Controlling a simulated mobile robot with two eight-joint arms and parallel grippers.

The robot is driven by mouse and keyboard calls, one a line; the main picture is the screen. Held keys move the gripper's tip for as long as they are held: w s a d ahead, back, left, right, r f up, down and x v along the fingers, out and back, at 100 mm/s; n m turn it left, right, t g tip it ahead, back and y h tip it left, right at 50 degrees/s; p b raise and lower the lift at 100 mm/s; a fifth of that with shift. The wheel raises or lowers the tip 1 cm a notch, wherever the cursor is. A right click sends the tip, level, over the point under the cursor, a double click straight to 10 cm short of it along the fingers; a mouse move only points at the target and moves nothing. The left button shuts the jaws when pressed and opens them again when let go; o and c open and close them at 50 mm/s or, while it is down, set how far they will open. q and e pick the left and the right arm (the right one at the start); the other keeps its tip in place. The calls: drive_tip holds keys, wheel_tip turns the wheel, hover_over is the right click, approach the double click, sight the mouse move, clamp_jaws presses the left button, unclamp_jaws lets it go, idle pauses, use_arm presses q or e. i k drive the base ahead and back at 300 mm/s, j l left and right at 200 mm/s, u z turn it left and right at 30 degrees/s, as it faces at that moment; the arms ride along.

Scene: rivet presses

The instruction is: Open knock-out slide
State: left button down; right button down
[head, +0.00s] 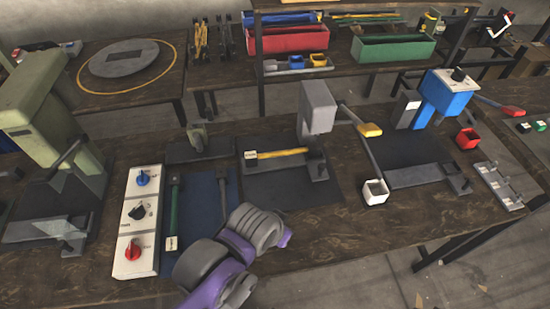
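Three presses stand on the workbench (330,222): a green press (38,115) at left, a grey press (318,106) in the middle and a blue press (447,98) at right. In front of each lies a low grey bar or block with a small post: left block (50,231), middle bar (282,165), right bar (420,174). I cannot tell which one is the knock-out slide, or whether it is open. A purple and grey arm of mine covers the bench's front middle. Neither gripper shows.
A white control panel (137,225) with blue, black and red knobs lies beside a blue mat (207,202) with handled tools. Red (295,40) and green (392,48) bins are behind.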

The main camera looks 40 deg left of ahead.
sight(317, 171)
drive_tip(key=u, duration=1.15)
drive_tip(key=i+j+u, duration=0.25)
drive_tip(key=i+j, duration=0.05)
drive_tip(key=i, duration=0.1)
